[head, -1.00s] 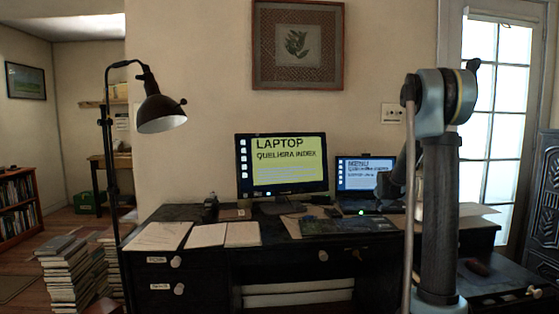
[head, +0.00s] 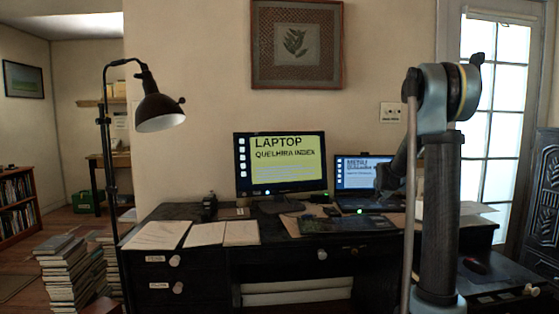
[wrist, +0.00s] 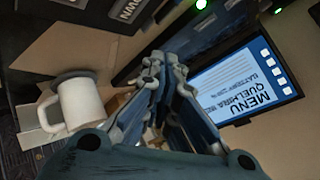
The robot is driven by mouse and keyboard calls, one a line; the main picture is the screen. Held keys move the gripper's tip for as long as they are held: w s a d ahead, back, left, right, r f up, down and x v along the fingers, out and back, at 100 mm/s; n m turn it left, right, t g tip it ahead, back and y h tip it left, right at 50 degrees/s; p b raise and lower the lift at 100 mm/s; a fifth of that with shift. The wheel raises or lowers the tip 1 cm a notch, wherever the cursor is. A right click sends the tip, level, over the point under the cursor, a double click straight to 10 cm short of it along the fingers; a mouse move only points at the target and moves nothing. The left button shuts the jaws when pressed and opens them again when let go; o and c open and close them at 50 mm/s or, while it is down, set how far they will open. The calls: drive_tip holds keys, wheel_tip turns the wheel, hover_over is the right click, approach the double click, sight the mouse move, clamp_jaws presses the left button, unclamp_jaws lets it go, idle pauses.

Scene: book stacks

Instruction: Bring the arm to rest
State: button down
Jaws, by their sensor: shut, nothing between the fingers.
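My arm (head: 440,200) stands upright at the right of the head view, with its bent joint at the top. Its dark far end (head: 392,178) shows just left of the upright link, in front of the laptop's right side. In the wrist view my gripper (wrist: 163,64) has its fingers drawn together at the tips, with nothing seen between them. The fingers overlap the view of the laptop (wrist: 245,85), which shows a menu screen and lies beyond them. The fingertips are hard to make out in the head view.
A white mug (wrist: 82,104) is left of the fingers in the wrist view. The dark desk (head: 205,268) carries a monitor (head: 281,162), papers (head: 205,235) and the laptop (head: 362,172). A black lamp (head: 158,112) and book stacks (head: 62,275) stand left. Floor is free farther left.

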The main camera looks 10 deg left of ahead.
drive_tip(key=s+r+n+g, duration=0.1)
drive_tip(key=s+n+g, duration=0.15)
drive_tip(key=s, duration=1.25)
drive_tip(key=s+f+n+g, duration=0.1)
drive_tip(key=s+f, duration=0.3)
drive_tip(key=s, duration=0.9)
drive_tip(key=s+f+n+g, duration=0.2)
drive_tip(key=s+f+n, duration=0.2)
drive_tip(key=s, duration=1)
drive_tip(key=s+a+f+n+g, duration=0.1)
drive_tip(key=s+f, duration=0.4)
drive_tip(key=s, duration=0.9)
drive_tip(key=shift+f+n+g+y, duration=0.4)
drive_tip(key=shift+n+g, duration=0.15)
drive_tip(key=shift+n, duration=0.5)
drive_tip(key=shift+w+f, duration=0.15)
drive_tip(key=shift+w, duration=0.25)
drive_tip(key=shift+d, duration=0.15)
